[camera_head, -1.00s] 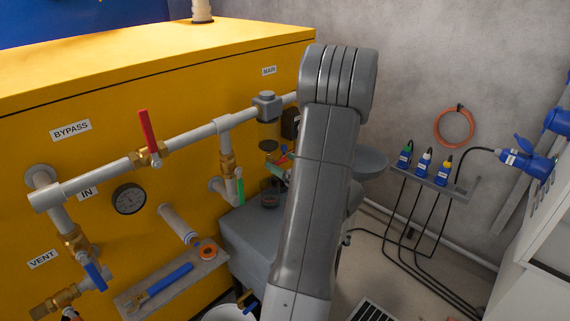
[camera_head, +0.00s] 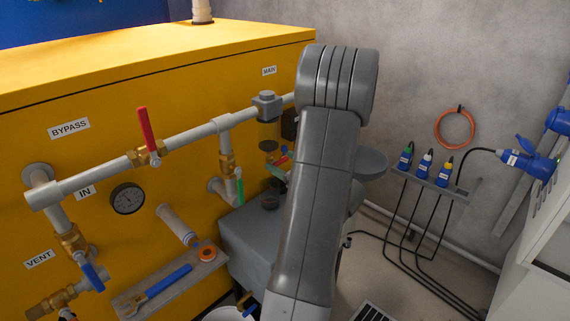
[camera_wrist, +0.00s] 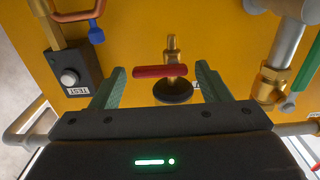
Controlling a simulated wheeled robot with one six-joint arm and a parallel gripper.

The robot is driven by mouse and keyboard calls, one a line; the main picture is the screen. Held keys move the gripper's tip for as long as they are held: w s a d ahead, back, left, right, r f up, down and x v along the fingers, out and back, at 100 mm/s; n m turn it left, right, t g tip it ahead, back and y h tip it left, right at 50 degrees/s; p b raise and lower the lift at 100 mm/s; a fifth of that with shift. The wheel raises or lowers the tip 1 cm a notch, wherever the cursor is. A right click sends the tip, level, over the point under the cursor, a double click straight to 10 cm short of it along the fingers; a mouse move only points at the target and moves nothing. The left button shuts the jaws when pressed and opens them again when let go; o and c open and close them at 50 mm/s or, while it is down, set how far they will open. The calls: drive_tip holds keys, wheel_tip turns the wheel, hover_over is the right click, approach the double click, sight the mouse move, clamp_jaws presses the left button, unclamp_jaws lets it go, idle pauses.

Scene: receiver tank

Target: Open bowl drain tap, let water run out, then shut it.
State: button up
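In the wrist view, a small brass tap (camera_wrist: 173,48) with a red lever (camera_wrist: 160,71) is at the middle, beside a round dark bowl end (camera_wrist: 173,92). The lever lies crosswise in the picture. My gripper (camera_wrist: 161,67) is open, its two green fingers on either side of the lever with gaps to both. In the head view, the amber filter bowl (camera_head: 268,131) hangs under the grey pipe. The red lever (camera_head: 281,160) partly shows there beside my arm, which hides most of my gripper. No running water is visible.
A black box with a white button (camera_wrist: 69,77) is at the wrist view's left. A green-handled valve (camera_head: 239,187) stands close by. A grey block (camera_head: 245,240) lies below, and a shelf (camera_head: 165,285) with a blue-handled tool is at lower left.

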drive_tip(key=shift+d, duration=0.1)
drive_tip(key=p+v, duration=0.2)
drive_tip(key=v, duration=1.1)
drive_tip(key=shift+s+d+p, duration=0.2)
drive_tip(key=shift+s+p, duration=0.1)
drive_tip(key=shift+p, duration=0.05)
drive_tip(key=shift+w+a, duration=0.1)
drive_tip(key=b+x, duration=0.2)
drive_tip(key=x, duration=1.1)
drive_tip(key=shift+w+a+b, duration=0.2)
drive_tip(key=shift+b, duration=0.15)
drive_tip(key=shift+s+d, duration=0.1)
